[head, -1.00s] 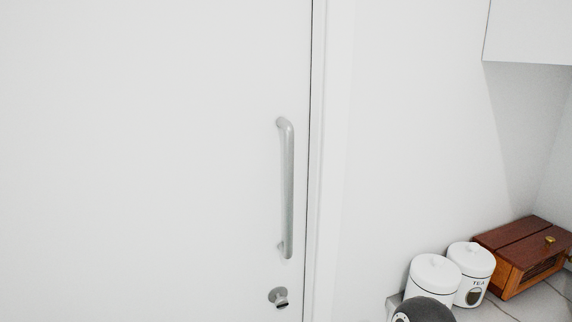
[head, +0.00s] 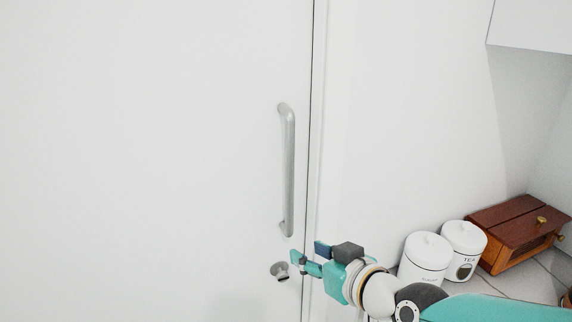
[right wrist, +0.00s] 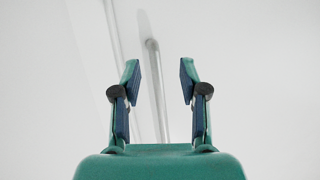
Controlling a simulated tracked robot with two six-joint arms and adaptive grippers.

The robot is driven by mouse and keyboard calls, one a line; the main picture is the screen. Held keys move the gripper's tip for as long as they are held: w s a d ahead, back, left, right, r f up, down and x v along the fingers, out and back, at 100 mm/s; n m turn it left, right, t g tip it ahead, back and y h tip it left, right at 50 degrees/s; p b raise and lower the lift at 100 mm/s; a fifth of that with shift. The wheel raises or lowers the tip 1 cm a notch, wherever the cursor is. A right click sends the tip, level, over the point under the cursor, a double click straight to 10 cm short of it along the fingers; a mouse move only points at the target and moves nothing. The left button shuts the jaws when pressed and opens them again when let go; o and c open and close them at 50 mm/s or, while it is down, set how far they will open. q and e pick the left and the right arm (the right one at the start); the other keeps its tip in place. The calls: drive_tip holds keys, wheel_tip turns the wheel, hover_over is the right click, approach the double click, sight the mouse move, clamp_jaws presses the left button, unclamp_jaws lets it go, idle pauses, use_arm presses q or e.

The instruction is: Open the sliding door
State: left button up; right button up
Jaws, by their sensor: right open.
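The sliding door (head: 150,160) is a plain white panel filling the left of the head view. Its right edge meets the white frame (head: 325,130) at a thin dark line, so it looks shut. A grey vertical bar handle (head: 289,170) is fixed near that edge, with a small round lock (head: 280,271) below it. My right gripper (head: 305,258) is open and empty, below and slightly right of the handle's lower end. In the right wrist view, the handle (right wrist: 156,85) shows between and beyond the open fingers (right wrist: 159,85), apart from them. My left gripper is not in view.
A white cabinet (head: 530,25) hangs above.

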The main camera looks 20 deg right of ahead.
drive_tip(key=s+d+r+t, duration=0.1)
drive_tip(key=s+r+t, duration=0.15)
drive_tip(key=r, duration=0.55)
drive_tip(key=s+d+r+t, duration=0.2)
drive_tip(key=s+r, duration=0.2)
drive_tip(key=r, duration=0.4)
drive_tip(key=b, duration=0.1)
approach(293, 152)
drive_tip(key=w, duration=0.2)
drive_tip(key=shift+n+y, duration=0.3)
drive_tip(key=shift+n, duration=0.1)
drive_tip(key=x, duration=0.9)
drive_tip(key=shift+a+f, duration=0.1)
clamp_jaws()
drive_tip(key=shift+a, duration=0.1)
